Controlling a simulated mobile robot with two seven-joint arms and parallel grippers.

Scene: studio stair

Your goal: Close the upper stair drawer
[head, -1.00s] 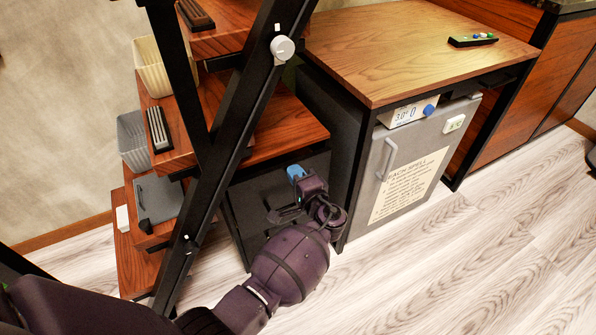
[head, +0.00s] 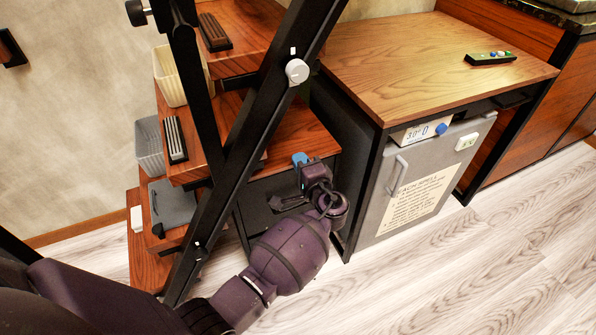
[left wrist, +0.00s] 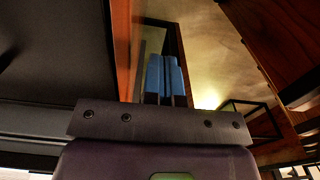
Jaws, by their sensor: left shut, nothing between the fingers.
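The upper stair drawer has a dark grey front (head: 262,196) under a wooden step of the stair unit in the head view. My arm and the black diagonal frame cover part of it, so I cannot tell how far it stands open. A dark handle shape (head: 290,202) shows low on the front. My left gripper (head: 300,159) is at the front's upper right, by the step's edge. Its blue fingers are together and empty, also in the left wrist view (left wrist: 165,78). Whether they touch the drawer is unclear. My right gripper is out of view.
A grey mini fridge (head: 425,185) under a wooden top (head: 440,65) stands just right of the drawer. A black diagonal frame (head: 235,150) with a white knob (head: 297,71) crosses before the steps. Bins and boxes sit on the left steps. Floor at right is clear.

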